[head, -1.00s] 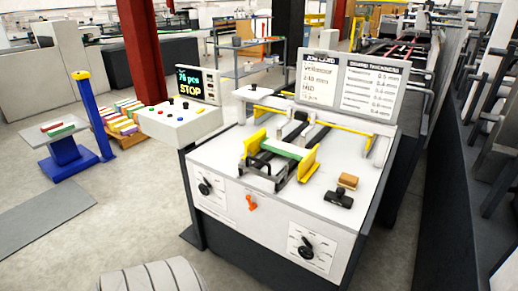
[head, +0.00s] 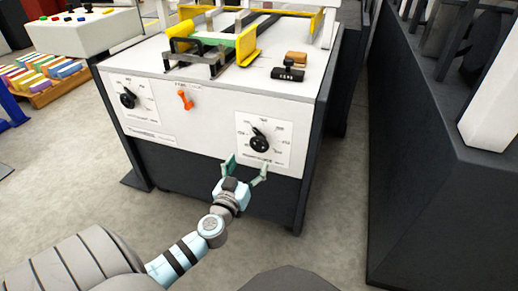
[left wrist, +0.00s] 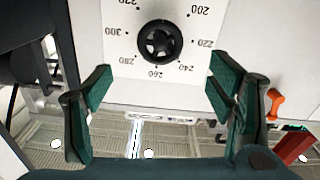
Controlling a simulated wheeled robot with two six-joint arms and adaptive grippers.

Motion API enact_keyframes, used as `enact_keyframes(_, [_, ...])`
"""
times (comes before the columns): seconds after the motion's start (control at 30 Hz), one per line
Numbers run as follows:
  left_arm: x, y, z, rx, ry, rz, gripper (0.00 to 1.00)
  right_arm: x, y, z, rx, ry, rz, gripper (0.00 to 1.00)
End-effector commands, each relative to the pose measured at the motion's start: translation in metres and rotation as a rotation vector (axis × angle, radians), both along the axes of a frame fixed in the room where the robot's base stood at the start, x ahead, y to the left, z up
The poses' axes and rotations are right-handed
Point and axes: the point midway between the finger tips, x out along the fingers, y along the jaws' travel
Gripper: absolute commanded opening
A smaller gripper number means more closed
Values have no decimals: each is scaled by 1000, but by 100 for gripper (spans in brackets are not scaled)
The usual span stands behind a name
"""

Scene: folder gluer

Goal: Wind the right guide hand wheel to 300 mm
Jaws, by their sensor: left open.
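The right guide hand wheel (head: 260,142) is a black wheel on a white dial plate (head: 281,128) on the machine's front panel. In the left wrist view the black wheel (left wrist: 160,40) sits on the dial, whose printed numbers include 220, 240, 260, 280 and 300. The wheel's exact setting cannot be read. My left gripper (head: 246,168) is open and empty, just below the wheel and apart from it. In the left wrist view its green fingers (left wrist: 158,88) are spread wide, with the wheel beyond them. My right gripper is not in view.
Another black hand wheel (head: 128,99) and an orange lever (head: 184,99) are on the same panel to the left. A brown block (head: 296,58) and a black counter-like block (head: 288,74) lie on the machine top. A dark machine wall (head: 430,180) stands at right.

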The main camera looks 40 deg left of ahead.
Motion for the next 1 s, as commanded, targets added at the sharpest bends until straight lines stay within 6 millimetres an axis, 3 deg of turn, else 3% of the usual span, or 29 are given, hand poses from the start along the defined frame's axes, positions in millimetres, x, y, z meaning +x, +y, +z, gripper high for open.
enact_keyframes(0.1, [34, 12, 2, 1, -2, 2, 75, -2, -1, 1, -1, 3, 1, 31])
enact_keyframes(0.3, [79, 28, 0, -1, 1, 2, 75, 2, 1, -1, 1, -3, -1, 31])
enact_keyframes(0.5, [97, 34, -1, -2, 3, 1, 75, 5, 2, -1, 6, -10, -5, 31])
enact_keyframes(0.73, [98, 34, -1, -1, 4, 0, 75, 6, 3, 0, 8, -12, -5, 31])
enact_keyframes(1.0, [98, 34, -1, -1, 4, -1, 34, 6, 3, 0, 8, -12, -5, 31])
